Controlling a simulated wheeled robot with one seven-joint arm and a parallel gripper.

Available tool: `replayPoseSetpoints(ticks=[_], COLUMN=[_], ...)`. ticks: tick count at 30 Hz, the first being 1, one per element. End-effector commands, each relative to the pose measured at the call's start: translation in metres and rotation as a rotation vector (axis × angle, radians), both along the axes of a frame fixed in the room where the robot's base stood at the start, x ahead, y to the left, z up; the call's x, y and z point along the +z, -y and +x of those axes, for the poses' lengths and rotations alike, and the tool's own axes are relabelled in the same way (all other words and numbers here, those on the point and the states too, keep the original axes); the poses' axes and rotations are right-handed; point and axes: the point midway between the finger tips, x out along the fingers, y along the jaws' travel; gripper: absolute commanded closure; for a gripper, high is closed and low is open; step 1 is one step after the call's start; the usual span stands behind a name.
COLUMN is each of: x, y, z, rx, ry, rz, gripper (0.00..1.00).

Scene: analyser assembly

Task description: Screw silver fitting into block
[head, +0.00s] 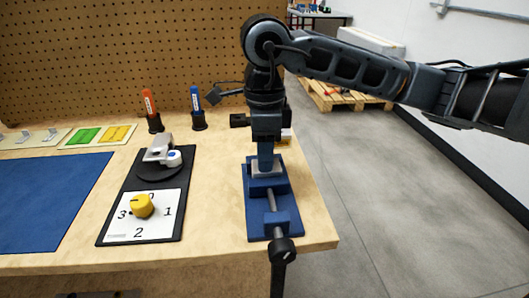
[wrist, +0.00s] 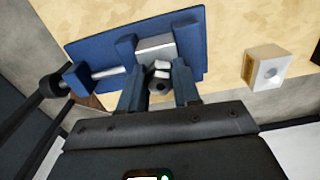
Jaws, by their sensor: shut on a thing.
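A grey block (wrist: 154,48) is clamped between the jaws of a blue vise (wrist: 195,28). In the head view the block (head: 259,174) shows only in part, low in the vise (head: 257,223). My gripper (wrist: 160,84) points down over the block and is shut on the silver fitting (wrist: 162,69), whose bright faces show between the fingers. In the head view my gripper (head: 265,160) is upright over the vise and hides the fitting. A dark round end shows beside the fitting. I cannot tell how deep the fitting sits in the block.
A pale holder with a round hole (wrist: 265,68) stands beside the vise. A black board with a yellow knob (head: 143,206) and a numbered dial lies to the left. Orange (head: 150,105) and blue (head: 196,100) pens stand behind. The vise handle (head: 282,251) overhangs the front table edge.

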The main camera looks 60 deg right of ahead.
Motion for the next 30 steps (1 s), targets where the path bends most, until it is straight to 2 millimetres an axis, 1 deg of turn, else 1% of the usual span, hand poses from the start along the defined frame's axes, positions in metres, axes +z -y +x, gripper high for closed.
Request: replayPoseSetpoints(ticks=[3,9,12,22,30], x=[-0.0029,-0.0022,-0.0014,-0.0016,-0.0026], y=[-0.0006,-0.0001,-0.0003,-0.0005,0.0001], z=[-0.0018,-0.0013,-0.0012,-0.0010,-0.0007], rx=[-0.090,-0.287,-0.328,-0.353,-0.616], ry=[-0.007,-0.007,-0.007,-0.006,-0.005], rz=[0.001,0.000,0.000,0.002,0.000], gripper=[0.98,0.99,0.99,0.99,0.99])
